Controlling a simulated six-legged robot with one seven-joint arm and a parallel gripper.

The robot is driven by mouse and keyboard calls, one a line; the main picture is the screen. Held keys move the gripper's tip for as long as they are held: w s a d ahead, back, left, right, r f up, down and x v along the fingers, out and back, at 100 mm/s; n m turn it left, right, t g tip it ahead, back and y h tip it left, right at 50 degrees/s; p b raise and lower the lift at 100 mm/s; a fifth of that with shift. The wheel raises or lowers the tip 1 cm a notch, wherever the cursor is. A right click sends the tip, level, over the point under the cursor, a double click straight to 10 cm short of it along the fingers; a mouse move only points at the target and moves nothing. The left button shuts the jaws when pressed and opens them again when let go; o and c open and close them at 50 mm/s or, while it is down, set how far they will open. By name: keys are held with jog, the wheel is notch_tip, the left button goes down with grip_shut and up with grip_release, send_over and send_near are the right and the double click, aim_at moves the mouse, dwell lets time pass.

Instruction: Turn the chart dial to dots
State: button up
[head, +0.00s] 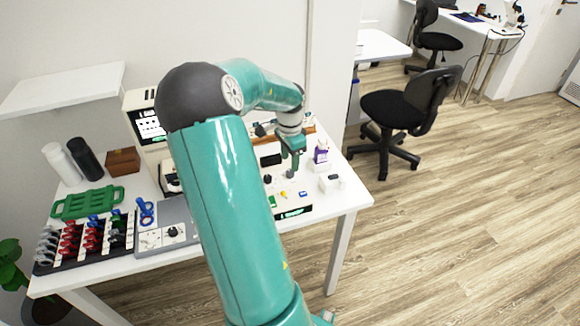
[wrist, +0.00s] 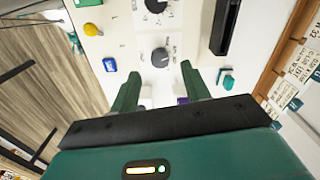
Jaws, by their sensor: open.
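A white control panel (wrist: 130,30) carries two dark round dials with printed marks around them. The nearer dial (wrist: 160,57) is just beyond and between my fingertips in the wrist view; the farther dial (wrist: 156,5) is at the top edge. The small lettering is too blurred to tell which is the chart dial or its setting. My gripper (wrist: 160,76) is open, its two green fingers apart with nothing held. In the head view my gripper (head: 292,160) points down over the panel on the table's right part. Contact with the dial cannot be told.
The panel has a yellow knob (wrist: 92,29), a blue button (wrist: 110,64) and a teal piece (wrist: 226,80) near the fingers. A purple-and-white bottle (head: 321,153) stands right of my gripper. A grey box with a dial (head: 172,231) and a lens rack (head: 85,240) lie left.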

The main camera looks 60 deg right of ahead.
aim_at(290, 172)
notch_tip(290, 172, up, 9)
dwell(0.3)
jog(key=shift+r, duration=0.1)
dwell(0.4)
jog(key=w+a+r+n+t, duration=0.15)
jog(key=w+a+n, duration=0.25)
jog(key=a, duration=0.5)
jog(key=w+a+r+n, duration=0.3)
jog(key=a+n, duration=0.1)
jog(key=a, duration=0.4)
jog(key=w+a+r+n+t, duration=0.1)
jog(key=w+a+r+n, duration=0.25)
jog(key=a, duration=0.55)
jog(key=s+a+n+t, duration=0.1)
jog(key=s+a+n, duration=0.2)
jog(key=a+n, duration=0.3)
jog(key=s+a+r+n+t, duration=0.1)
jog(key=s+a+n, duration=0.3)
jog(key=a, duration=1.3)
jog(key=n+t, duration=0.1)
jog(key=n, duration=0.2)
jog(key=shift+s+n, duration=0.1)
jog(key=shift+n, duration=0.15)
